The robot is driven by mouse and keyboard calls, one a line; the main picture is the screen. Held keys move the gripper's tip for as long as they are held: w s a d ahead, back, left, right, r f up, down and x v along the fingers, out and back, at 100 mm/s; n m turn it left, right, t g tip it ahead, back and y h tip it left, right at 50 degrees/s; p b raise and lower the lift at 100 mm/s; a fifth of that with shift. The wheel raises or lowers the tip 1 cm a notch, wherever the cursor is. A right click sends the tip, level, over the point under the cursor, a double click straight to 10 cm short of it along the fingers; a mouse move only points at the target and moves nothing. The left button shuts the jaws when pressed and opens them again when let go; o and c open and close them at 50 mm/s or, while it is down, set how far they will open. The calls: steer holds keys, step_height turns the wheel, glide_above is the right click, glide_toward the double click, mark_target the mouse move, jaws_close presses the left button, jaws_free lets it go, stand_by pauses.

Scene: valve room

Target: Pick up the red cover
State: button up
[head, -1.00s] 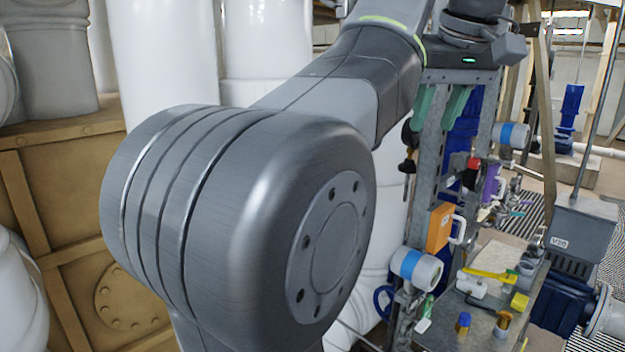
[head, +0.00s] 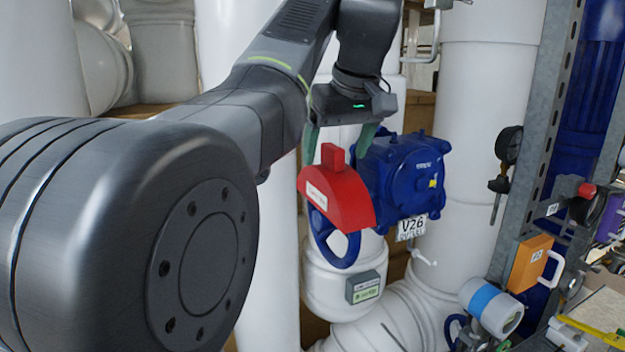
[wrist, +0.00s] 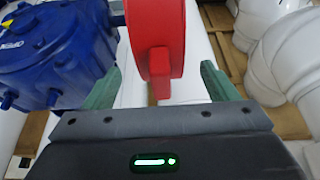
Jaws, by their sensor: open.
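The red cover (head: 338,195) has a rounded body, a pale label and a block-like tab on top. It sits over the upper part of a blue handwheel (head: 340,249) on the blue valve (head: 404,180), which carries a V26 tag. My gripper (head: 339,141) is open, its green fingers pointing down at the cover's top. In the wrist view the red cover (wrist: 155,25) shows with its tab between the fingers of my gripper (wrist: 160,88), a gap on each side. The blue valve (wrist: 55,50) is at the left there. The cover's far side is hidden.
White pipes (head: 480,130) stand behind and beside the valve. At right are a metal frame (head: 548,140) with a black gauge (head: 508,145), an orange box (head: 530,263) and a white-and-blue cylinder (head: 490,306). A grey labelled box (head: 364,287) is below the handwheel.

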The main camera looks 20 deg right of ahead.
mark_target(332, 170)
steer(key=shift+p+x, duration=0.45)
steer(key=shift+x, duration=2.2)
steer(key=shift+s, duration=0.1)
steer(key=c, duration=1.2)
